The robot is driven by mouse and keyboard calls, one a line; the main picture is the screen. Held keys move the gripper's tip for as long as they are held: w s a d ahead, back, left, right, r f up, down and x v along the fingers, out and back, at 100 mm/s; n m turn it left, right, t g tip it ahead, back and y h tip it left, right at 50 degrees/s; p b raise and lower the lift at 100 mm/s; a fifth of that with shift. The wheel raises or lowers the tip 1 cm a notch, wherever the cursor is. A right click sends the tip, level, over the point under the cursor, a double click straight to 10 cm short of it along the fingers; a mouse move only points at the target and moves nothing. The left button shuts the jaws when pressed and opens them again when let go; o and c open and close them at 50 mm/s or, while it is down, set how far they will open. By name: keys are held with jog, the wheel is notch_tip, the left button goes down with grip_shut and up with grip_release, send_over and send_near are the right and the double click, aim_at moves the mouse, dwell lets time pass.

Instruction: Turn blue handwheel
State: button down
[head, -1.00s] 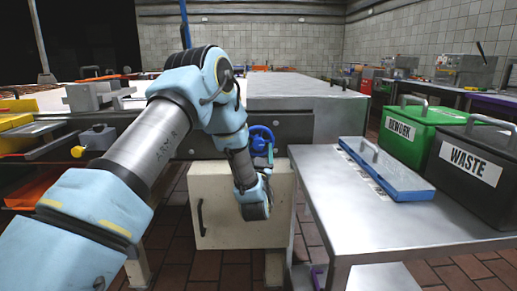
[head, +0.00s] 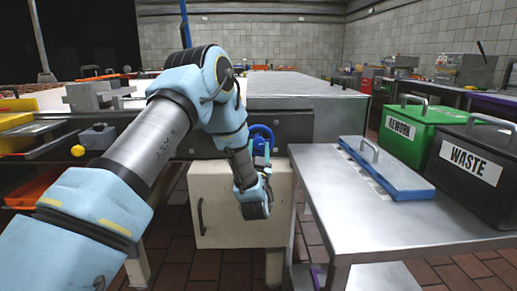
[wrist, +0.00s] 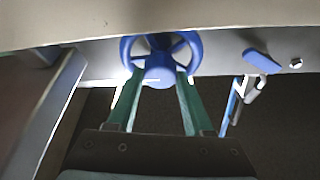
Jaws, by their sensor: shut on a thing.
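The blue handwheel (head: 262,133) stands above the cream cabinet, partly hidden behind my arm in the head view. In the wrist view the handwheel (wrist: 160,66) shows its rim, spokes and round hub. My gripper (wrist: 158,80) has two green fingers, one on each side of the hub, and is shut on the handwheel. The fingertips are partly hidden against the wheel. In the head view my wrist hangs in front of the cabinet and the fingers are mostly hidden.
A blue-handled lever (wrist: 262,62) sits right of the wheel in the wrist view. The cream cabinet (head: 230,225) is below the wheel.

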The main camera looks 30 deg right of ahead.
jog(key=shift+m, duration=0.5)
